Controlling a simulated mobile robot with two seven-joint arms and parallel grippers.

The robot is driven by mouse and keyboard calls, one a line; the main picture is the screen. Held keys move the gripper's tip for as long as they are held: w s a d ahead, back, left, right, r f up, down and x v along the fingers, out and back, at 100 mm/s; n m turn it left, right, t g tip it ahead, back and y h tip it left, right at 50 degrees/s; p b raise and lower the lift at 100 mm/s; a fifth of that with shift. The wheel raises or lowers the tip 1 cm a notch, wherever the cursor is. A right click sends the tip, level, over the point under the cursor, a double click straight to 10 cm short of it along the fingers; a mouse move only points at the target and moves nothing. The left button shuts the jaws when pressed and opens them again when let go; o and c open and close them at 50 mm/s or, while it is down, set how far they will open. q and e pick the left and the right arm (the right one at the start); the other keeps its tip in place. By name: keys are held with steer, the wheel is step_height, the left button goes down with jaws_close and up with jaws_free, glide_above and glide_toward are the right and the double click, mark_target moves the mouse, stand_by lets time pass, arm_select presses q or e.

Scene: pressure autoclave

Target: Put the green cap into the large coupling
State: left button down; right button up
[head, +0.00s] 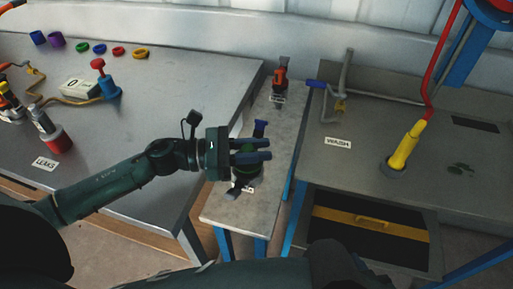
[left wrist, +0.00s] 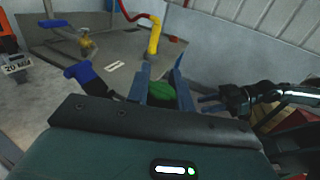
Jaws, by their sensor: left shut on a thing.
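My left gripper (head: 253,150) is shut on the green cap (head: 247,172), which shows partly between and below its fingers over the narrow bench. In the left wrist view the green cap (left wrist: 137,91) lies between the two blue-grey fingers (left wrist: 160,90). A fitting with a blue handle (head: 260,127) is on the bench right by my left gripper and mostly hidden by it; I cannot tell if it is the large coupling or whether the cap touches it. A dark arm end, seemingly my right gripper (left wrist: 222,100), shows at the right in the left wrist view; its jaws are unclear.
A red-and-black fitting (head: 280,75) stands at the bench's far end. The left table holds several coloured rings (head: 118,51) and a red-based fitting (head: 55,140). The wash table at right has a tap (head: 345,85) and a yellow nozzle (head: 404,148). The bench's near end (head: 240,215) is clear.

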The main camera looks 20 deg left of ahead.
arm_select(q)
steer(key=shift+f+b, duration=0.3)
steer(key=shift+b, duration=0.1)
steer(key=c, duration=1.2)
jaws_free()
steer(key=shift+c, duration=0.2)
arm_select(e)
steer(key=shift+f, duration=0.15)
arm_select(q)
steer(key=shift+r, duration=0.1)
steer(key=shift+r+p, duration=0.25)
steer(key=shift+p, duration=0.1)
steer(key=shift+a, duration=0.2)
steer(key=b+v, duration=0.2)
steer(key=v, duration=0.9)
steer(key=shift+a+b, duration=0.3)
steer(key=shift+b, duration=0.05)
arm_select(e)
steer(key=shift+w+a+f+m, duration=0.15)
steer(key=shift+f+m, duration=0.15)
steer(key=shift+f, duration=0.3)
